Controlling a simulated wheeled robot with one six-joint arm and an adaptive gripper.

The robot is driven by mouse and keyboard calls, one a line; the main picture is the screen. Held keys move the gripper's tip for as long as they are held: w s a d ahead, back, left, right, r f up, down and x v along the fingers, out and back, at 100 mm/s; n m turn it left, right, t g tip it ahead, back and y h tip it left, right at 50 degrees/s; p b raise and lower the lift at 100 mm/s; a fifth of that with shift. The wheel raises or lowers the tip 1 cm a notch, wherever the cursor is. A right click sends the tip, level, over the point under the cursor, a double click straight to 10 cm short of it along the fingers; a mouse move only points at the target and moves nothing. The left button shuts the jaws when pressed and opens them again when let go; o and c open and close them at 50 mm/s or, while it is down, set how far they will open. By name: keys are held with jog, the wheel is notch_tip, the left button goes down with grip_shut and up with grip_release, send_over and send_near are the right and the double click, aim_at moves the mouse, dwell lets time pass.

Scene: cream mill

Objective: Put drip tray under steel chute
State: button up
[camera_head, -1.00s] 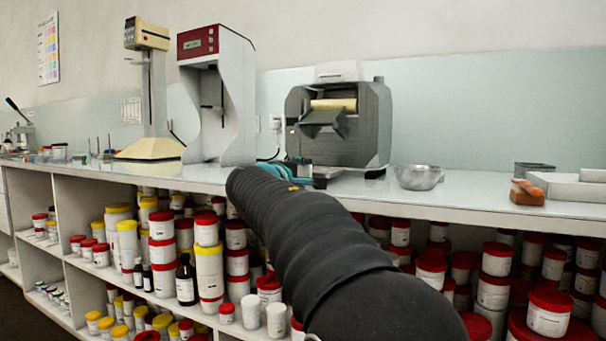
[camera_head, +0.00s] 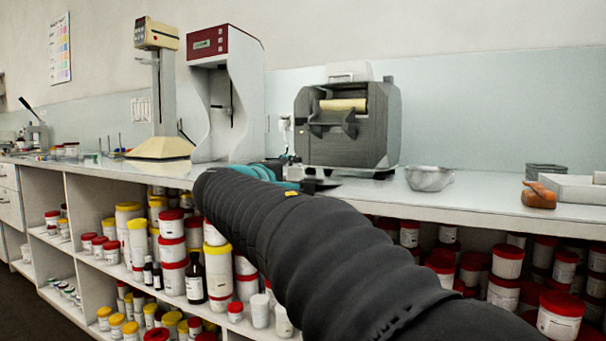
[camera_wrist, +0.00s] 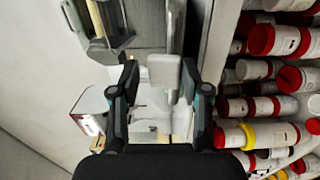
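The mill (camera_head: 352,145) is a dark grey machine with a pale roller, standing on the counter against the wall. Its grey chute (camera_head: 333,122) slopes out at the front below the roller. The mill's edge shows at the top of the wrist view (camera_wrist: 125,15). My gripper (camera_wrist: 160,68) is open, with its two dark fingers apart. A flat grey piece, apparently the drip tray (camera_wrist: 165,72), shows between the fingertips with small gaps beside it. In the head view my gripper (camera_head: 300,180) is low at the counter before the mill, partly hidden by my arm.
A metal bowl (camera_head: 429,178) stands right of the mill. An orange-brown object (camera_head: 538,195) and a white block (camera_head: 575,188) lie farther right. A red-topped white machine (camera_head: 225,95) and a cream stand (camera_head: 160,148) are left. Several jars fill the shelves below the counter (camera_head: 470,200).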

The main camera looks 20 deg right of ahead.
jog(key=shift+v, duration=1.15)
jog(key=o, duration=1.1)
jog(key=shift+c, duration=0.2)
jog(key=v, duration=1.2)
